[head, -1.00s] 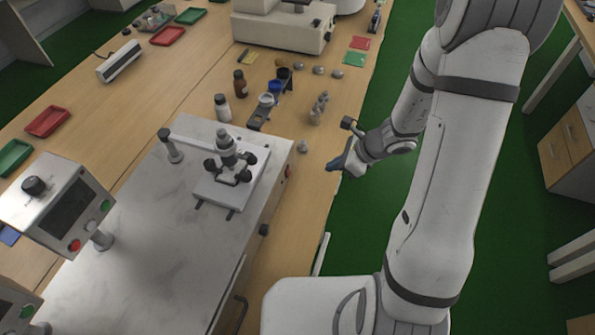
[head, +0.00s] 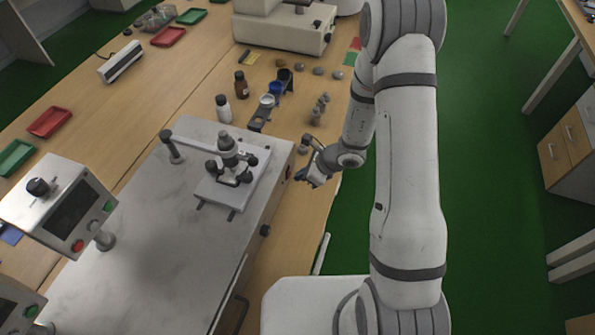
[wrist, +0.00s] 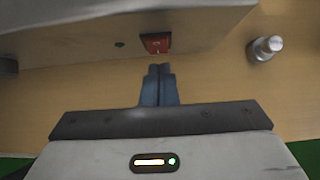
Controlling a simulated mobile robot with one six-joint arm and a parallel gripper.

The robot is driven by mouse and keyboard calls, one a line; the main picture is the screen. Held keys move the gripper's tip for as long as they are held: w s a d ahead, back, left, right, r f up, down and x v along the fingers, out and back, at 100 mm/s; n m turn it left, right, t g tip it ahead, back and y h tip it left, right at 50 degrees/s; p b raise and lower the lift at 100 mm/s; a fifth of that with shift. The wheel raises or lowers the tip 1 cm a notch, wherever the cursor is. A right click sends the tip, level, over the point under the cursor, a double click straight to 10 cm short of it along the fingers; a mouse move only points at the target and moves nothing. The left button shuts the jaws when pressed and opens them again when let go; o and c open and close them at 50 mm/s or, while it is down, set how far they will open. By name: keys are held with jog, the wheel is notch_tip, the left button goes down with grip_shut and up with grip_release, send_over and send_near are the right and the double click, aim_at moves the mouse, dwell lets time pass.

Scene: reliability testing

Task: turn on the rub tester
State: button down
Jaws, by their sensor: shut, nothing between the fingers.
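The rub tester (head: 160,225) is a large pale metal box on the wooden bench, with a small clamped stage (head: 228,182) on top. On its side is a red rocker switch (head: 289,172), which also shows in the wrist view (wrist: 155,43) at upper centre. My gripper (head: 303,175) is at the right side of the tester, close to the switch. In the wrist view its blue fingertips (wrist: 160,68) are together and empty, pointing at the switch with a small gap seen in the picture. Whether they touch it I cannot tell.
A control box (head: 62,207) with a knob and red and green buttons stands at the left. Small metal weights (head: 318,108) stand behind my gripper; a metal cylinder (wrist: 265,48) shows at the right in the wrist view. Bottles (head: 223,108) stand behind the tester.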

jog(key=shift+w+a, duration=0.2)
jog(key=shift+a, duration=0.25)
jog(key=shift+a+f+b, duration=0.2)
jog(key=shift+b, duration=0.1)
jog(key=shift+d+r, duration=0.15)
jog(key=shift+r, duration=0.1)
jog(key=shift+r+p, duration=0.5)
jog(key=shift+r, duration=0.25)
